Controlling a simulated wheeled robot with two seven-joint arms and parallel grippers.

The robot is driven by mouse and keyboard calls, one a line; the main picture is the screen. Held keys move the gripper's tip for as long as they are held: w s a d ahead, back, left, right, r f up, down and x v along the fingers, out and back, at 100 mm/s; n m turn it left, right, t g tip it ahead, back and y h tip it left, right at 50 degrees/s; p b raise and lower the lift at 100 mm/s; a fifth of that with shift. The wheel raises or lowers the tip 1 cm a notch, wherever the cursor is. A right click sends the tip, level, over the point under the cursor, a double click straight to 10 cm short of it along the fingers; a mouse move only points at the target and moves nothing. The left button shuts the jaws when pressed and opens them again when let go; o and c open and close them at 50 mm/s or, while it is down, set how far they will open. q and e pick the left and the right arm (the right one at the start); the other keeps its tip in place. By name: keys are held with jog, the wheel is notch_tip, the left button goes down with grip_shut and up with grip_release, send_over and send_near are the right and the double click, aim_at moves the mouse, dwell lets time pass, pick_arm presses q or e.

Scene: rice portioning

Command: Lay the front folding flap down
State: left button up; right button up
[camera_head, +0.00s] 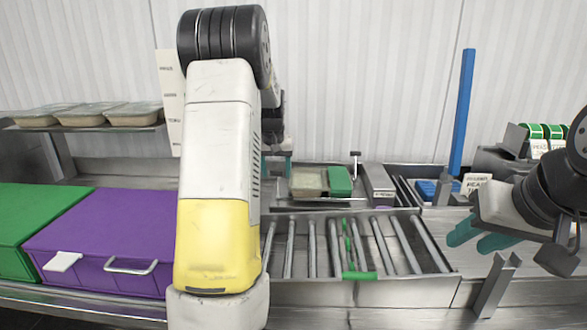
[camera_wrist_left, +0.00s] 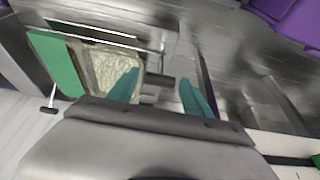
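A tray of rice (camera_head: 308,183) with a green panel (camera_head: 340,180) on its right side sits in a metal frame at the back centre. In the left wrist view, the rice tray (camera_wrist_left: 110,72) and the green panel (camera_wrist_left: 57,63) lie left of my fingers. My left gripper (camera_head: 276,166) is just left of the tray in the head view. Its teal fingers are spread apart in the left wrist view (camera_wrist_left: 161,91), with a small grey metal part between or behind them; contact cannot be told. I cannot pick out the front flap for sure. My right gripper (camera_head: 480,236) hangs at the right, apart from the tray.
A roller bed (camera_head: 365,290) with a green-handled tool (camera_head: 358,274) lies in front. A purple bin (camera_head: 110,245) and a green bin (camera_head: 40,215) stand left. Filled trays (camera_head: 88,114) sit on the left shelf. A blue post (camera_head: 462,110) rises at right.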

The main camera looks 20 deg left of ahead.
pick_arm(q)
jog(key=shift+c, duration=0.7)
jog(key=shift+s+d+f, duration=0.2)
jog(key=shift+s+f, duration=0.15)
jog(key=shift+s, duration=0.35)
jog(key=shift+s+d+f, duration=0.15)
jog(key=shift+s+f, duration=0.15)
jog(key=shift+s, duration=0.35)
jog(key=shift+s+d+f, duration=0.2)
jog(key=shift+s+f, duration=0.15)
jog(key=shift+s, duration=0.35)
jog(key=shift+o, duration=1.2)
jog(key=v, duration=0.7)
